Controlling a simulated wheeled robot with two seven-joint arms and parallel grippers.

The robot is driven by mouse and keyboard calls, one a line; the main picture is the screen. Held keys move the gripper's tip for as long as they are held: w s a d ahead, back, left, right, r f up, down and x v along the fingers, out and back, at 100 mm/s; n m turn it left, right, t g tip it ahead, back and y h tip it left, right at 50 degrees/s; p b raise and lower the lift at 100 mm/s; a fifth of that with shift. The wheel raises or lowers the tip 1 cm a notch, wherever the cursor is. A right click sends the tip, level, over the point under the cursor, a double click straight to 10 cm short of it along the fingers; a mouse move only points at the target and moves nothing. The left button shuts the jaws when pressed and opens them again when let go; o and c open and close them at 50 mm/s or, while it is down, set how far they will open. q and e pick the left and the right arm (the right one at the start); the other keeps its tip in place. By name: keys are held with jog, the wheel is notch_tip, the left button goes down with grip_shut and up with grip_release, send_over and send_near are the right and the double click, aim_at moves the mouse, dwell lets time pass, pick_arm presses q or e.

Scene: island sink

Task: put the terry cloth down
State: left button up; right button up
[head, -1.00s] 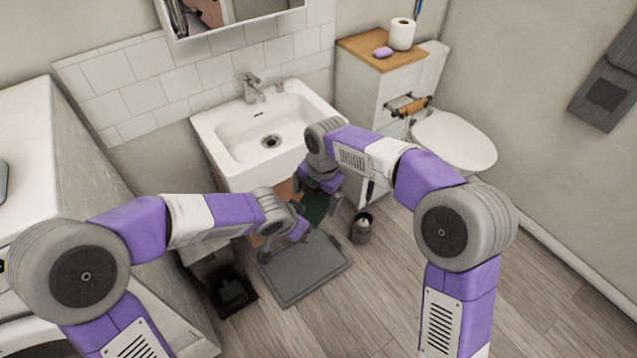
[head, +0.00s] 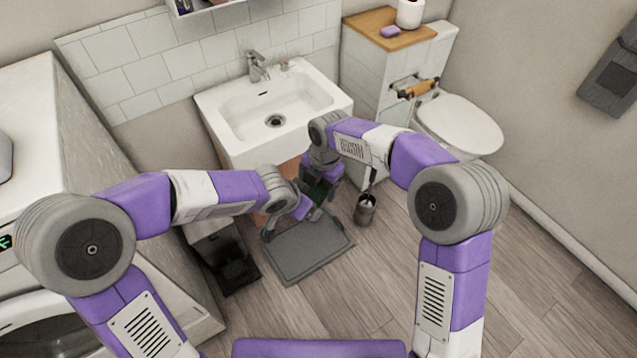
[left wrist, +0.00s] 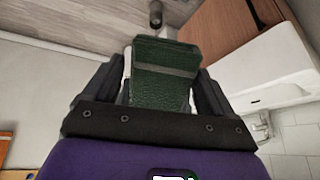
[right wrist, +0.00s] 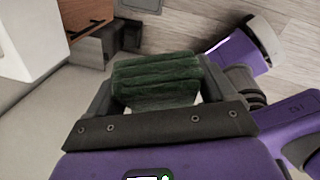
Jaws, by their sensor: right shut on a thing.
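The dark green terry cloth (head: 317,191) is folded and hangs low in front of the sink, partly hidden by my arms in the head view. My right gripper (head: 322,182) is shut on it. In the right wrist view the ridged folds of the cloth (right wrist: 157,82) fill the space between the fingers. My left gripper (head: 312,213) is just below and beside the right one. In the left wrist view green fabric with a grey band (left wrist: 163,85) shows between its fingers; whether they grip it is unclear.
A flat grey mat or tray (head: 300,258) lies on the floor below the grippers. A metal brush holder (head: 366,211) stands to its right and a black bin (head: 236,268) to its left. The white sink (head: 235,115) is behind. Open wooden floor (head: 390,285) lies front right.

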pick_arm(q)
jog(key=shift+o, duration=1.1)
